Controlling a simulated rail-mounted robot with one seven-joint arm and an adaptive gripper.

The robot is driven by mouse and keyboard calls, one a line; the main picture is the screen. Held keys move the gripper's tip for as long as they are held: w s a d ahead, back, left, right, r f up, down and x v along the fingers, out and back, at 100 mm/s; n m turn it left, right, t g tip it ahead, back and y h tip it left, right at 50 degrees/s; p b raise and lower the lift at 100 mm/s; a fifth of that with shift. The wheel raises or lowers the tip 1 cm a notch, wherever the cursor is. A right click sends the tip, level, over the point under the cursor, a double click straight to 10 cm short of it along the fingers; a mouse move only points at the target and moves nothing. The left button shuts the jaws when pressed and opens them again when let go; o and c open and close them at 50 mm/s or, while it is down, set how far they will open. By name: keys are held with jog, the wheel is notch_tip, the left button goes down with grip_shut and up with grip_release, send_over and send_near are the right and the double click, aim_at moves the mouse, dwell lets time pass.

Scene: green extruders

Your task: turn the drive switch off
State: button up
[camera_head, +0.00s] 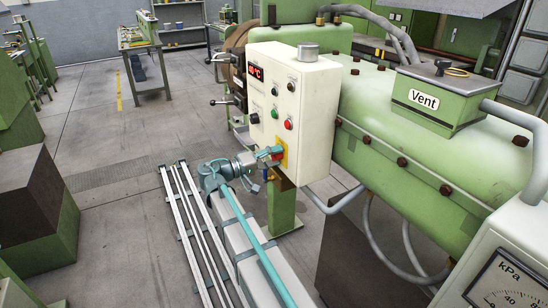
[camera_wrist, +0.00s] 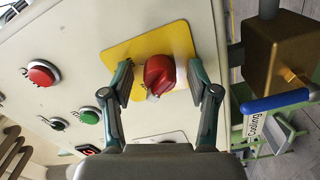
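The drive switch appears to be the red rotary knob (camera_wrist: 160,75) on a yellow plate (camera_wrist: 118,52), low on the cream control box (camera_head: 310,110). In the wrist view the knob sits between the two fingers of my gripper (camera_wrist: 161,82). The fingers are open, one on each side, with a visible gap to the knob. In the head view my gripper (camera_head: 270,152) is at the lower front of the box and partly hides the red knob (camera_head: 279,155). The switch's label cannot be read.
A red button (camera_wrist: 42,73) and a green button (camera_wrist: 89,117) are on the same panel. A blue-handled valve (camera_wrist: 275,102) with a "Cooling" tag and a brass body (camera_wrist: 275,50) stands close to the right finger. The green extruder barrel (camera_head: 430,150) is behind the box.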

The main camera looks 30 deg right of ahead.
jog(key=a, duration=1.2)
jog(key=shift+s, duration=0.2)
jog(key=shift+w, duration=0.1)
jog(key=s+a+f+n+y, duration=0.15)
jog(key=s+f+y, duration=0.25)
jog(key=f, duration=0.8)
jog(key=s+a+f+n+y, duration=0.1)
jog(key=s+f+n+y, duration=0.2)
jog(key=f, duration=1)
jog(key=s+a+f+n+y, duration=0.15)
jog(key=s+f+y, duration=0.25)
jog(key=f, duration=0.8)
jog(key=s+a+f+g+y, duration=0.3)
jog(key=s+f+g+y, duration=0.15)
jog(key=s+f, duration=1.1)
jog(key=s+f+m+g+y, duration=0.1)
jog(key=s+f, duration=0.1)
jog(key=s, duration=0.8)
jog(key=s+a+f+m+g+y, duration=0.1)
jog(key=s+f+g, duration=0.1)
jog(key=s, duration=0.9)
jog(key=shift+f+m, duration=0.3)
jog(key=shift+f, duration=0.35)
